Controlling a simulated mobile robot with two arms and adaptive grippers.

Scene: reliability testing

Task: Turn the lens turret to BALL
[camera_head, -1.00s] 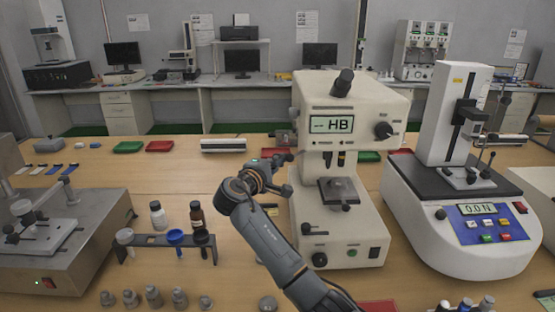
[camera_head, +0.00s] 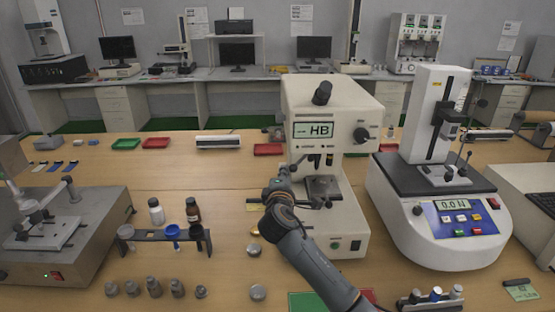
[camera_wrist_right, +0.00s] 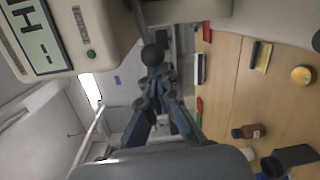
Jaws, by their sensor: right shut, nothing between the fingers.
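My right gripper (camera_head: 292,172) is shut and empty at the left side of the tester, near turret height. In the wrist view, the right gripper's fingertips (camera_wrist_right: 154,77) are together, just short of a dark ball-shaped knob (camera_wrist_right: 153,55); I cannot tell whether they touch it. My left gripper is not in view.
A rack (camera_head: 160,239) with bottles stands left of my right arm, with several metal pieces in front. A white force tester (camera_head: 440,215) stands close on the right.

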